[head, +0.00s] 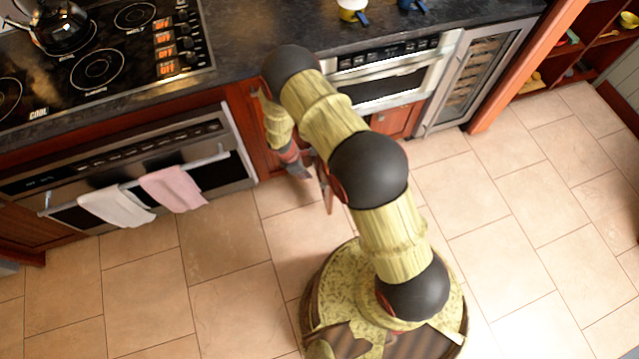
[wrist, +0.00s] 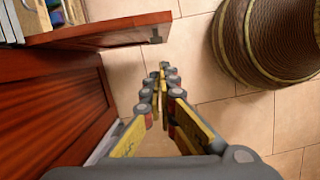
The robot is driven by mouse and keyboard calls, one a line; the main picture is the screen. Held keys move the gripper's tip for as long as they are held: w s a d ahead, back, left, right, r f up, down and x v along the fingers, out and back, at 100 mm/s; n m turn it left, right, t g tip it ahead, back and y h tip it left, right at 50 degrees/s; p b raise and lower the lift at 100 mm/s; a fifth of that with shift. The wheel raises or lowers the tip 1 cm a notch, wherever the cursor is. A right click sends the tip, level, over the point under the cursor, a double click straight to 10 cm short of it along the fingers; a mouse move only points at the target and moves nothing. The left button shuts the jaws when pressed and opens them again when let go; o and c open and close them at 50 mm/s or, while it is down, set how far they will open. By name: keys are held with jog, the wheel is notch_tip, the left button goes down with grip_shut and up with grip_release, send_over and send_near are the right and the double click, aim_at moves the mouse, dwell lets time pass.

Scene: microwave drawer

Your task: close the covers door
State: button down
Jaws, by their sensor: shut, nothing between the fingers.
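A red-brown wooden cabinet door (wrist: 105,32) stands swung open across the top of the wrist view, with a dark handle at its right end. In the head view a thin strip of this door (head: 327,190) shows beside my arm, which hides most of the rest. My gripper (wrist: 165,72) is shut and empty, its fingers together, near the handle end of the door. I cannot tell whether they touch it. In the head view my gripper (head: 296,165) hangs low by the cabinet fronts, left of the door.
A closed wooden panel (wrist: 65,110) lies left of my gripper. An oven (head: 130,170) with two towels stands left, a microwave drawer (head: 390,75) and a glass-fronted cooler (head: 475,75) right. The tiled floor (head: 530,230) is clear at right.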

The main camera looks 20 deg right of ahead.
jog(key=d+f+n+b, duration=0.1)
jog(key=d+f+b, duration=0.3)
jog(key=f, duration=0.6)
jog(key=shift+s+d, duration=0.2)
jog(key=shift+d, duration=0.8)
